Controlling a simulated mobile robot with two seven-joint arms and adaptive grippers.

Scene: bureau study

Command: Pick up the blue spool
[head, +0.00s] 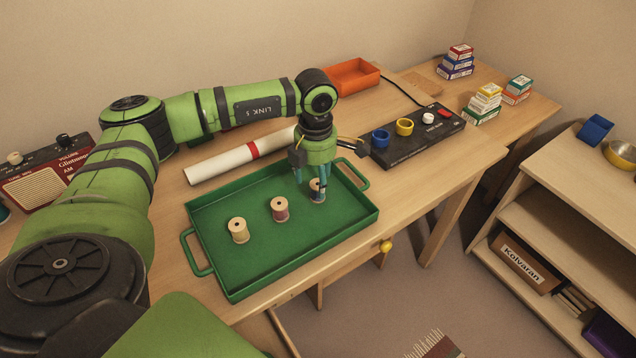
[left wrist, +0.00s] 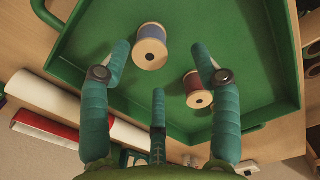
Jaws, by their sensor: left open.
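The blue spool (head: 317,187) stands in the green tray (head: 345,219), the rightmost of three spools there. My left gripper (head: 311,181) points down right over it, and its fingers hide part of the spool. In the left wrist view the blue spool (left wrist: 150,47) has pale wooden ends and blue thread. It shows between the tips of the open teal fingers (left wrist: 160,50), closer to the left fingertip. Whether a finger touches it I cannot tell. My right gripper is not in view.
A reddish-brown spool (head: 280,209) stands beside the blue one, with a tan spool (head: 238,230) further left. The tray has raised walls. Behind it lie a white roll (head: 222,164) with a red band and a black box (head: 418,140) carrying coloured rings.

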